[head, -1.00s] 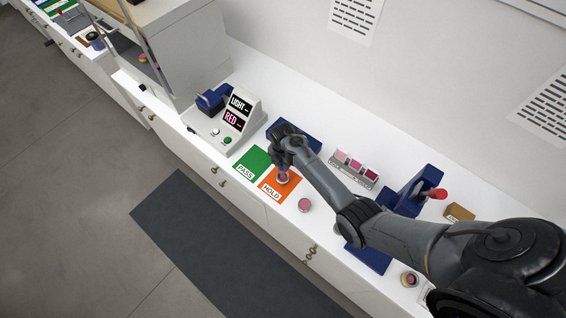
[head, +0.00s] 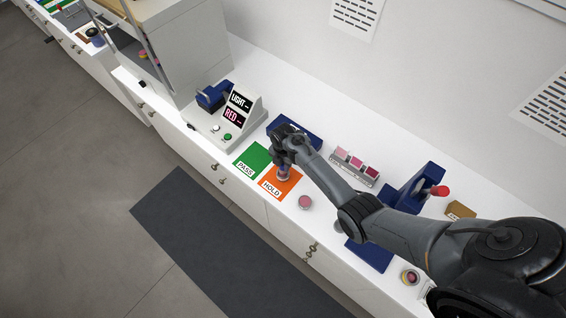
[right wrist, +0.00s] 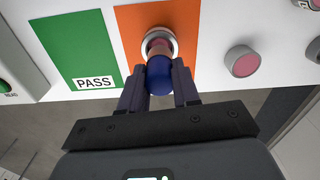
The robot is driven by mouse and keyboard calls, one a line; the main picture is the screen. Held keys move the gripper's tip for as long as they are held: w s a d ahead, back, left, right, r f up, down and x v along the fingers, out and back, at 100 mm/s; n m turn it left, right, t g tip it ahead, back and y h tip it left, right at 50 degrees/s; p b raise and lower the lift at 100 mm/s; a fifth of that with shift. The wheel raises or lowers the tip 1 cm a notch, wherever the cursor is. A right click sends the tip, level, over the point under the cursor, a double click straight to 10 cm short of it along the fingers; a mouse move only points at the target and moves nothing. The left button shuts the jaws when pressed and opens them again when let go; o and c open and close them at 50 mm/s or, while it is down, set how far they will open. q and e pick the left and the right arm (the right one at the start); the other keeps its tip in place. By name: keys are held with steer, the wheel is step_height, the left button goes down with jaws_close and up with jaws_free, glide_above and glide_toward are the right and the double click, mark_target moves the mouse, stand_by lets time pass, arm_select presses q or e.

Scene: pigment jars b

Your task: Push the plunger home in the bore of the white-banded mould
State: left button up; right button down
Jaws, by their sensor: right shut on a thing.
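My right gripper (head: 284,164) is over the orange HOLD card (head: 288,190). In the right wrist view the gripper (right wrist: 159,95) is shut on a blue round-headed plunger (right wrist: 160,80). The plunger's far end is at the mouth of a round mould (right wrist: 147,37) with a pale rim and pinkish inside, which stands on the orange card. The plunger and fingers hide part of the mould, so I cannot tell how deep the plunger sits. A white band is not clear. My left gripper is not in view.
A second round mould with a pink top (head: 305,202) stands right of the card, near the counter's front edge. The green PASS card (head: 251,160) is to the left. A display unit (head: 232,115), a blue tray (head: 309,134), colour samples (head: 354,167) and a blue press (head: 419,190) stand around.

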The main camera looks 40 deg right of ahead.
steer(key=shift+f+b, duration=0.95)
steer(key=shift+f, duration=0.5)
steer(key=shift+f, duration=0.1)
steer(key=shift+f, duration=0.3)
steer(key=c, duration=0.7)
jaws_free()
steer(key=shift+c, duration=0.2)
